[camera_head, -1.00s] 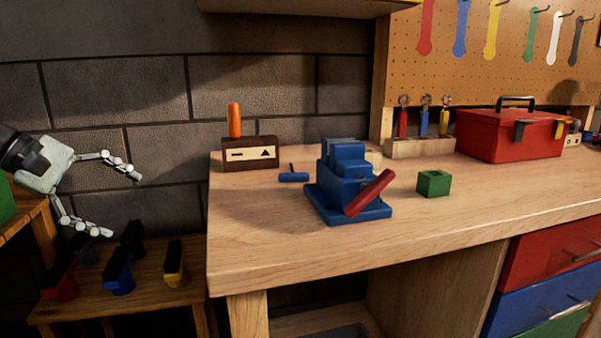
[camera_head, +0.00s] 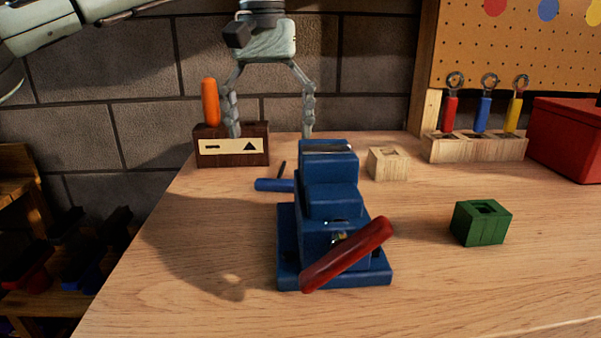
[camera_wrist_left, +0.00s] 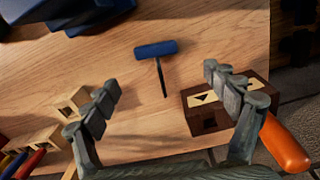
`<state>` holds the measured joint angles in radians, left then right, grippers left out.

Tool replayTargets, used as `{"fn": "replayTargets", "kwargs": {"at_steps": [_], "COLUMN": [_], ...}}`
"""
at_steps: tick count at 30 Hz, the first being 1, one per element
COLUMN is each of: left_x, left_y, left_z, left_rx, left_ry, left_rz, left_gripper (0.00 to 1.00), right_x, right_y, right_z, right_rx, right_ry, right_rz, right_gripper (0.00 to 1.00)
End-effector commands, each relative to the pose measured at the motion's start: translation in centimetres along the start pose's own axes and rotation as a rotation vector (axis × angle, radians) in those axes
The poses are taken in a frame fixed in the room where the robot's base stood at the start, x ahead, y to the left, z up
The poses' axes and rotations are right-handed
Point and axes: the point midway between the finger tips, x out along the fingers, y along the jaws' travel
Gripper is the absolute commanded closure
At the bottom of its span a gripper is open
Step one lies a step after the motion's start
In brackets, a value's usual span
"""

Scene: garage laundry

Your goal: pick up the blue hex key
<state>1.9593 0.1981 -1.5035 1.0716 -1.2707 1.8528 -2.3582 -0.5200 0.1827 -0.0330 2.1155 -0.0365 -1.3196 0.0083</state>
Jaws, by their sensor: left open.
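The blue hex key (camera_head: 274,185) lies on the wooden workbench behind and left of the blue vise (camera_head: 334,215). It has a blue handle and a thin dark shaft. In the left wrist view the hex key (camera_wrist_left: 155,50) lies beyond the fingertips, about midway between them, with its shaft pointing toward the gripper. My left gripper (camera_head: 272,128) points down above the back edge of the bench, open and empty, with its fingers spread on either side. My right gripper is not in view.
A dark wooden block (camera_head: 232,146) with an orange-handled tool (camera_head: 210,102) stands close to the left finger. The bench's front left is clear.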

Motion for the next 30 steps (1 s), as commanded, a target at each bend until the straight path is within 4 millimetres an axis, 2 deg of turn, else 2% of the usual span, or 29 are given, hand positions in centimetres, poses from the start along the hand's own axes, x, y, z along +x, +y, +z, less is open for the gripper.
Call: {"fn": "replayTargets", "kwargs": {"at_steps": [5,21,29,30], "left_x": [0.4,7.1,7.5,7.5], "left_y": [0.3,0.4,0.4,0.4], "left_z": [0.3,0.6,0.6,0.6], "left_rx": [0.022,0.021,0.021,0.021], "left_ry": [0.0,0.001,0.002,0.002], "left_rz": [-0.034,-0.03,-0.03,-0.03], "left_gripper": [0.14,0.14,0.14,0.16], "right_x": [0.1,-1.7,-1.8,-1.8], "right_y": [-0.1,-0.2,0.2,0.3], "right_z": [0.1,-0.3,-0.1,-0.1], "right_rx": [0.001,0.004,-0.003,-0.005], "right_ry": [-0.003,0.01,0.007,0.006], "right_rz": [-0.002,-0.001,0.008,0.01], "right_gripper": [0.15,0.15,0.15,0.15]}}
